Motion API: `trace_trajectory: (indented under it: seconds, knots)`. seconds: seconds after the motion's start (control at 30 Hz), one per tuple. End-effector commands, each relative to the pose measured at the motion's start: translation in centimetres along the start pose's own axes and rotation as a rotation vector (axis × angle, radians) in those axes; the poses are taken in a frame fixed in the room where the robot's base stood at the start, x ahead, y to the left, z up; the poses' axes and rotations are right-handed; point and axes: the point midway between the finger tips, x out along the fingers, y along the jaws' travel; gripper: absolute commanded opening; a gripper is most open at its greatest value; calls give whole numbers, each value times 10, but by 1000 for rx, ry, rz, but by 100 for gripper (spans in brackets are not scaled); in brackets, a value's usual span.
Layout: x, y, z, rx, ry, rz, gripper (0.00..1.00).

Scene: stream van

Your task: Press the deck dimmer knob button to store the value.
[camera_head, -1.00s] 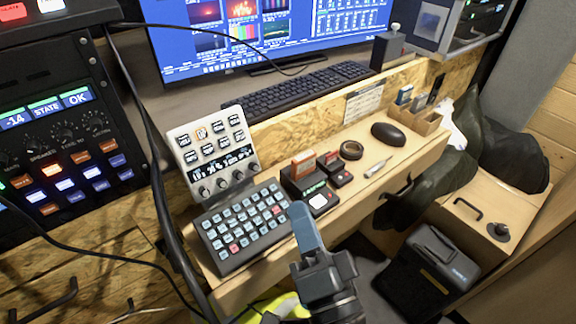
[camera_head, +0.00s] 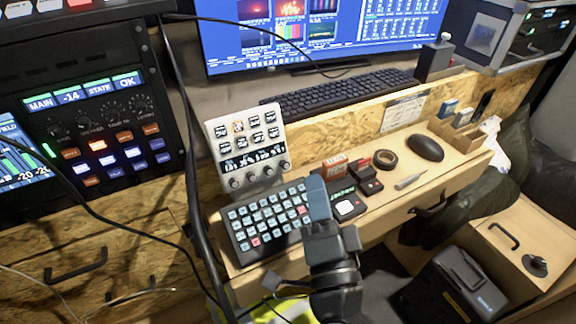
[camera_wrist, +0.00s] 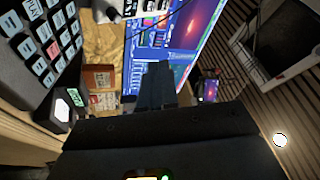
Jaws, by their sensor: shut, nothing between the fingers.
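The white deck (camera_head: 219,148) stands tilted up at the back left of the desk, with rows of keys, a lit strip and a row of small dark knobs (camera_head: 251,177) along its bottom. I cannot tell from labels which knob is the dimmer. My gripper (camera_head: 316,182) is shut and empty. It shows in front of the right end of the black keypad (camera_head: 240,246), to the right of the deck and apart from its knobs. In the wrist view its closed fingers (camera_wrist: 157,88) point toward the monitor; part of a white device (camera_wrist: 106,10) shows at the top edge.
A small black box with a white button (camera_head: 346,208) and red-topped boxes (camera_head: 334,165) sit right of the keypad. A keyboard (camera_head: 340,93) and monitor (camera_head: 300,62) are behind. A black cable (camera_head: 190,150) hangs left of the deck. A mouse (camera_head: 425,148) lies farther right.

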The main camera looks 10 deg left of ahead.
Motion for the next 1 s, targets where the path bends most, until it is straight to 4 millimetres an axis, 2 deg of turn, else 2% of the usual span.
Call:
trace_trajectory:
  seconds: [0.2, 0.43, 1.0]
  knots:
    - [22, 16, 16, 0, 0, -1, 0]
    - [38, 28, 28, 0, 0, -1, 0]
    - [44, 33, 32, 0, 1, 0, 0]
